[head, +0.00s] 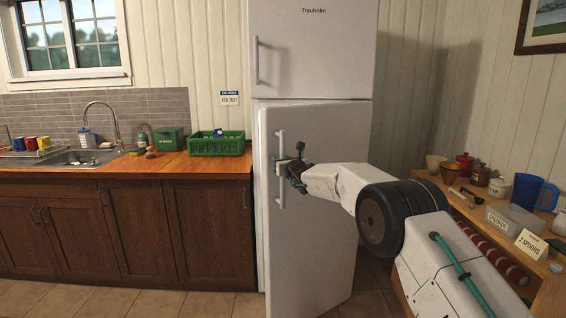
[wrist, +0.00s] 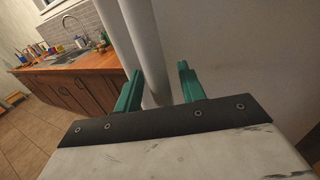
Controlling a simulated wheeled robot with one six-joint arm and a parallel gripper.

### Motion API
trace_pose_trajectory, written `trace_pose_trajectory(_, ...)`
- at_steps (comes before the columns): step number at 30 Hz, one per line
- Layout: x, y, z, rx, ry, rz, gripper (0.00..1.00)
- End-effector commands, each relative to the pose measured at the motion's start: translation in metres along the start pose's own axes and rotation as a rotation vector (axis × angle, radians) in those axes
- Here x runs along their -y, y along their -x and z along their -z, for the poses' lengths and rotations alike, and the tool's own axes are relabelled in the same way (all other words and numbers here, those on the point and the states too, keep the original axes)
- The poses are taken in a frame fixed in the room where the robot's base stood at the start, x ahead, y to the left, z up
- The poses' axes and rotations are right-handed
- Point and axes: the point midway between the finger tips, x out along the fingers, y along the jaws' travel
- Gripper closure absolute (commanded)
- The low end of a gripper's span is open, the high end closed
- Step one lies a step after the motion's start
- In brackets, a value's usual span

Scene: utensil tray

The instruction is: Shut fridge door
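The tall white fridge (head: 312,50) has a freezer door above and a lower fridge door (head: 315,235) that stands ajar, its left, handle side out from the body. The door's vertical bar handle (head: 281,140) is on its left side. My gripper (head: 290,172) is at this handle. In the wrist view my gripper (wrist: 160,90) has its two green fingers apart, with the pale handle bar (wrist: 148,50) running down between them, nearer the left finger. I cannot tell whether a finger touches the bar.
A wooden counter (head: 170,163) with a sink and green crate (head: 216,145) is left of the fridge. A wooden side table (head: 535,265) on the right holds jars, a blue jug (head: 532,192) and a tray. My arm reaches between them. Tiled floor (head: 130,303) is clear at front left.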

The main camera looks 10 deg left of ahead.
Motion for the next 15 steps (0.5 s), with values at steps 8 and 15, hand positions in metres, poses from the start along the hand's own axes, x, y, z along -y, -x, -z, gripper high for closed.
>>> trace_pose_trajectory(8,0.0,0.02,-0.002,0.0,-0.001,0.0,0.6)
trace_pose_trajectory(15,0.0,0.055,-0.001,-0.001,-0.001,0.001,0.6)
